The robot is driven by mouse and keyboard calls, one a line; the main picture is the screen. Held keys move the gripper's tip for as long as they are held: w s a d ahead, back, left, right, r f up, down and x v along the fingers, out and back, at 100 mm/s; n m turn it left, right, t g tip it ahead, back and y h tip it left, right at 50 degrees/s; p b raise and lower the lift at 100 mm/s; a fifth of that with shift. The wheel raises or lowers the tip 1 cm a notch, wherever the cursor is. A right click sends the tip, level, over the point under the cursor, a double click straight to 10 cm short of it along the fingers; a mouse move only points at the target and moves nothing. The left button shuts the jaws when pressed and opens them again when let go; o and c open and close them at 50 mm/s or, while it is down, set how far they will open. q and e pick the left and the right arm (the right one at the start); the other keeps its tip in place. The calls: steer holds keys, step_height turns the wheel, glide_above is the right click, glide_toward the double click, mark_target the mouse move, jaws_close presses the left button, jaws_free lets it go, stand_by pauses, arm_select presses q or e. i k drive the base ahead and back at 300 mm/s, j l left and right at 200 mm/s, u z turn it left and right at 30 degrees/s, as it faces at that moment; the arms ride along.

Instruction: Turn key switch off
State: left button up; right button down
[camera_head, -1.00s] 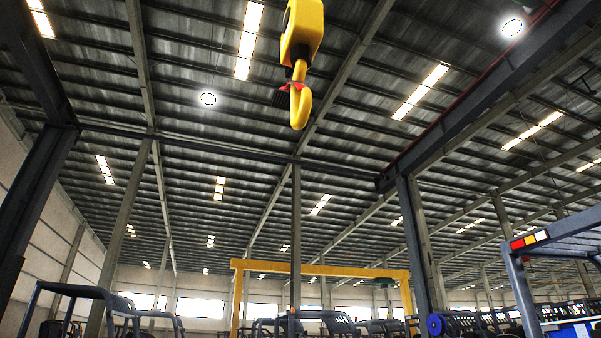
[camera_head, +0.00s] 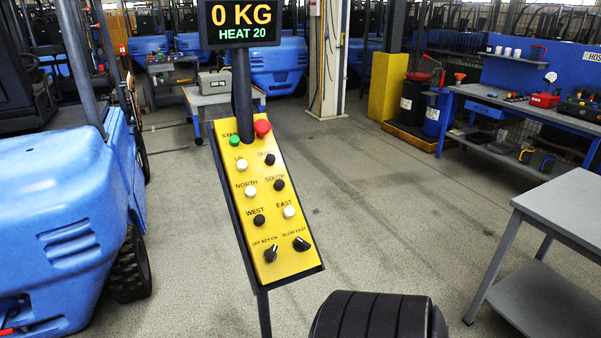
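A yellow control panel (camera_head: 268,210) stands tilted on a post in the middle of the head view. The key switch (camera_head: 270,254), a black knob, is at its lower left under the label "OFF-KEY-ON". Its pointer looks turned toward the upper right. A second knob (camera_head: 301,243), for slow and fast, is beside it. A green button (camera_head: 235,140) and a red button (camera_head: 262,128) are at the top, with white and black buttons between. A display (camera_head: 240,22) above reads "0 KG" and "HEAT 20". Neither of my grippers is in view.
A ribbed dark cylinder (camera_head: 376,316) is at the bottom, right of the panel's post. A grey table (camera_head: 560,212) is at the right. A blue forklift (camera_head: 62,225) fills the left. A blue workbench (camera_head: 520,113) is at the back right. Open floor lies behind the panel.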

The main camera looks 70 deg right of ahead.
mark_target(269, 254)
steer(key=z, duration=1.9)
